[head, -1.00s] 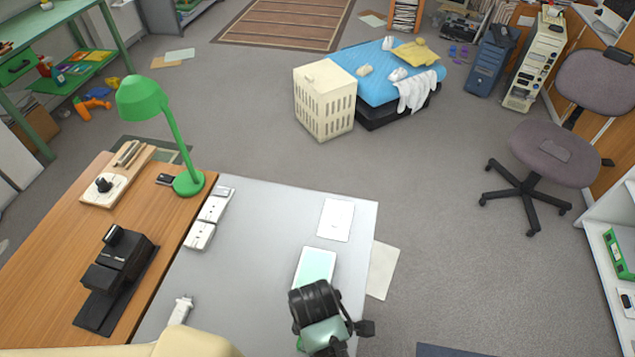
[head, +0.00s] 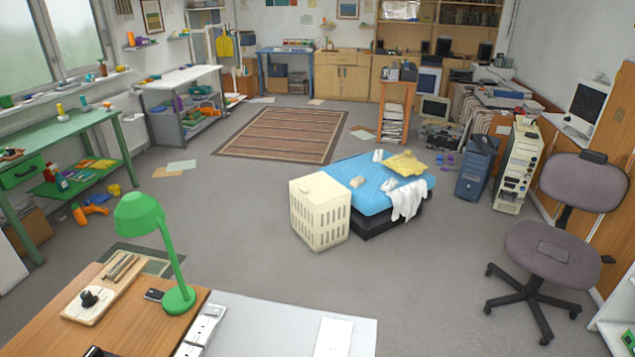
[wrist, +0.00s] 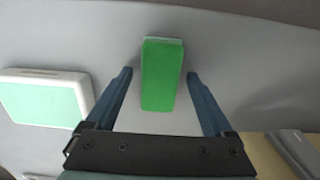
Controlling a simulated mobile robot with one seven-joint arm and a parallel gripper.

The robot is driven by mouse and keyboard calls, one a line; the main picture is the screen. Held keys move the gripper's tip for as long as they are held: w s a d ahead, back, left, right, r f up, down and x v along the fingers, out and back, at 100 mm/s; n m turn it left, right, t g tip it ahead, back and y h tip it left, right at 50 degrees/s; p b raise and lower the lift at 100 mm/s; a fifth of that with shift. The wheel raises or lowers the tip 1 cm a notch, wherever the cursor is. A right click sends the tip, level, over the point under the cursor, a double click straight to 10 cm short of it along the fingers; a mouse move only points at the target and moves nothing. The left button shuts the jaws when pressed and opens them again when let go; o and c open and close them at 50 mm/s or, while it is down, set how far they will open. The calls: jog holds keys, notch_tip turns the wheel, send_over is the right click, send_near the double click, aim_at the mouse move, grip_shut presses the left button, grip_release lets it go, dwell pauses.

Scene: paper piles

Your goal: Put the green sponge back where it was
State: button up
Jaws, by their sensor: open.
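The green sponge (wrist: 162,75) is a small upright-looking green block with a pale edge, seen in the wrist view against the grey table top (wrist: 215,40). My gripper (wrist: 158,85) is open, with one blue finger on each side of the sponge. A gap shows between each finger and the sponge; I cannot tell how far the fingertips are above the table. In the head view the sponge and my gripper are below the picture's edge.
A white tablet-like box with a green face (wrist: 45,97) lies left of the gripper. In the head view, a green lamp (head: 150,225) stands on the wooden desk (head: 135,325). A cream hamper (head: 320,210) and a blue mattress (head: 375,185) stand on the floor. Open floor lies between.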

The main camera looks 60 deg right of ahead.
notch_tip(320, 180, up, 12)
jog(key=p, duration=0.1)
jog(key=shift+w, duration=0.25)
dwell(0.8)
